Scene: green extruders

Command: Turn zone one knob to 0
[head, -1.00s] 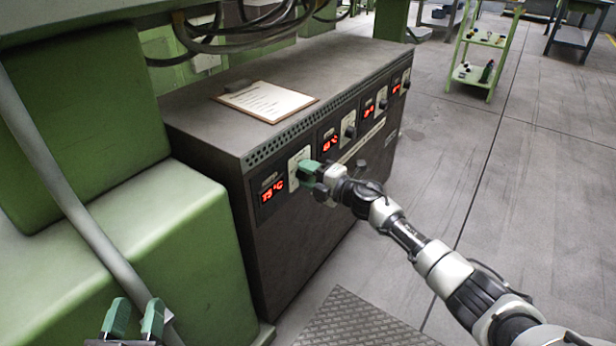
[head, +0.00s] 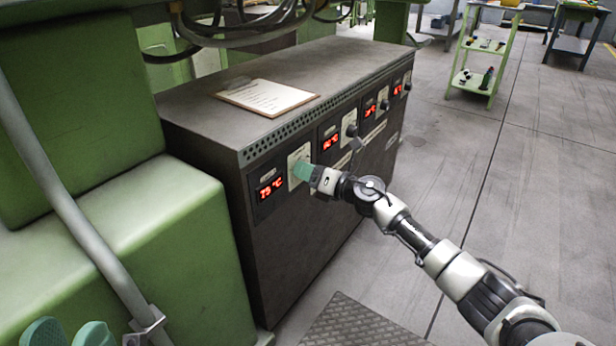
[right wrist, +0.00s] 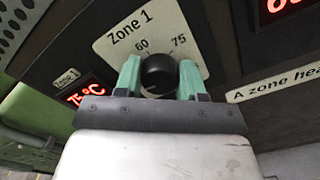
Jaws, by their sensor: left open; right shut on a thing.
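The zone one knob (right wrist: 160,74) is a round black knob on a light plate marked "Zone 1" (right wrist: 130,38), with 60 and 75 printed above it. My right gripper (right wrist: 160,80) is shut on the knob, one green finger on each side. In the head view my right gripper (head: 304,171) reaches the same plate (head: 298,156) and hides the knob. The zone one display (head: 270,187) glows red and reads about 75 °C. My left gripper (head: 68,334) is open and empty at the bottom left, partly cut off by the frame edge.
Other zone knobs, such as one at the second panel (head: 351,131), line the dark cabinet (head: 300,260). A clipboard (head: 266,96) lies on its top. Green machine housing (head: 150,230) stands at left. Floor is open at right, with a green cart (head: 485,50) behind.

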